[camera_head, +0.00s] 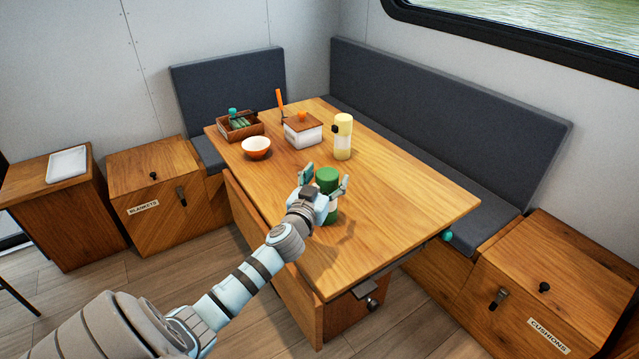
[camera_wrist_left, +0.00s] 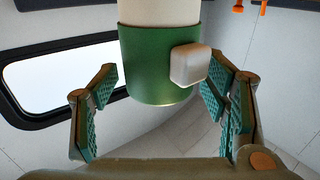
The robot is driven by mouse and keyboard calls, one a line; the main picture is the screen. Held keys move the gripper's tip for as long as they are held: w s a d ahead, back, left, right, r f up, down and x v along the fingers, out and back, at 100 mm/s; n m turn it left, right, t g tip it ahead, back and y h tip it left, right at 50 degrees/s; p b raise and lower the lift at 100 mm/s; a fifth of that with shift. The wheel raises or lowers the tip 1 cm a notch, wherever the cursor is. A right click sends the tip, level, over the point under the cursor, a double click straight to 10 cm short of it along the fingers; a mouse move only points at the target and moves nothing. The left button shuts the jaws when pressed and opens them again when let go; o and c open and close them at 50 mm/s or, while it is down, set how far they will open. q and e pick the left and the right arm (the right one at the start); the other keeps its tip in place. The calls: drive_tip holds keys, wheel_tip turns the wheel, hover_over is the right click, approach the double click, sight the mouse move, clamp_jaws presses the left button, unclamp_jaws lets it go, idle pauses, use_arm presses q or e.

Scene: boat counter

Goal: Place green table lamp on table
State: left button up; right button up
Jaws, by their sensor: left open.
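The green table lamp (camera_head: 327,177) is upright at the near part of the wooden table (camera_head: 410,205). My left gripper (camera_head: 326,182) is open, with one finger on each side of the lamp. In the left wrist view the lamp's green body (camera_wrist_left: 150,65) carries a pale block and has a cream part. It lies between the spread fingers (camera_wrist_left: 160,105), with gaps on both sides. My right gripper is not in view.
The table's right part is clear. Grey bench cushions (camera_head: 440,120) border its back.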

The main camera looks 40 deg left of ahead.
use_arm(q)
drive_tip(key=v, duration=1.1)
drive_tip(key=shift+s, duration=0.15)
